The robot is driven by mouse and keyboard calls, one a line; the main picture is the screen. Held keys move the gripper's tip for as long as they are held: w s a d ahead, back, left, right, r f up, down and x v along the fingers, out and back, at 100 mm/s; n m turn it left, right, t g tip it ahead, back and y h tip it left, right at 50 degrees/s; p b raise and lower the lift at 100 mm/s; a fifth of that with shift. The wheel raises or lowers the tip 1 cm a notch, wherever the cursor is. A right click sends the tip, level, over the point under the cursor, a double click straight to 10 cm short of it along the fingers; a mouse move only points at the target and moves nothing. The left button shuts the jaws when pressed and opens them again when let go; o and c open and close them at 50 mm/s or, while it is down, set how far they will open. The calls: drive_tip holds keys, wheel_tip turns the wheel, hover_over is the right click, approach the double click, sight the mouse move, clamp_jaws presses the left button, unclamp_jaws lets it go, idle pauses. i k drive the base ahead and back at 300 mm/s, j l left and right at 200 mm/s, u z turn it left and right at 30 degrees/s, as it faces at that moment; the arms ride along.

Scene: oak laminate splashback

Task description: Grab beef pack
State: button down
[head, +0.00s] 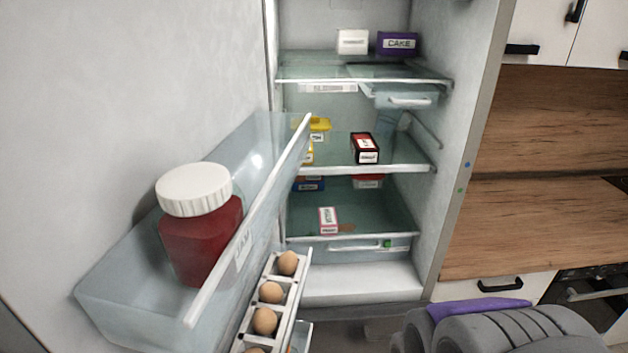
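An open fridge holds several small packs with labels too small to read surely. A black-and-red box with a white label (365,148) stands on the middle shelf. A white-and-pink pack (328,221) stands on the lower shelf near its front. A red-and-white pack (368,181) is farther back on the lower shelf, partly hidden by the shelf edge above. I cannot tell which one is the beef pack. A grey ribbed shape with a purple part shows at the bottom right; it may be part of my arm. No fingertips can be made out, and nothing touches the packs.
The open fridge door is at the left, its bin (130,290) holding a red jar with a white lid (200,235). An egg rack (283,300) sits below. A white box (352,41) and purple cake box (397,43) are on the top shelf. Yellow packs (319,125) stand mid-left.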

sight(364, 149)
drive_tip(key=i+l+u, duration=0.1)
drive_tip(key=l+u, duration=0.25)
drive_tip(key=i+l+u, duration=0.1)
drive_tip(key=l+u, duration=0.6)
